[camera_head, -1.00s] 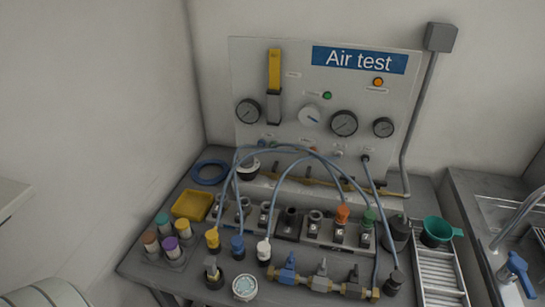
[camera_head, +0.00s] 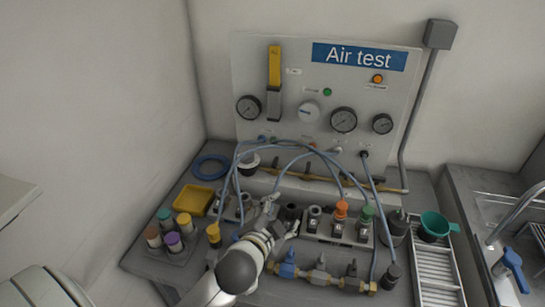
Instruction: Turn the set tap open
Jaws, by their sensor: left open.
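A brass manifold (camera_head: 362,286) lies along the front of the bench. It carries a blue-handled tap (camera_head: 288,265) and two grey-handled taps, one in the middle (camera_head: 320,264) and one on the right (camera_head: 351,270). No readable label shows which is the set tap. My left gripper (camera_head: 284,213) is open, over the row of sockets behind the manifold, apart from the taps in the picture. My arm hides the front middle of the bench and the manifold's left end. My right gripper is not in view.
Blue hoses arch over the bench from the "Air test" panel (camera_head: 410,90). A brass pipe (camera_head: 320,179) with dark levers runs below the panel. Capped jars (camera_head: 173,241) and a yellow tray (camera_head: 193,201) stand left. A green funnel (camera_head: 436,226) and drain rack (camera_head: 436,270) stand right.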

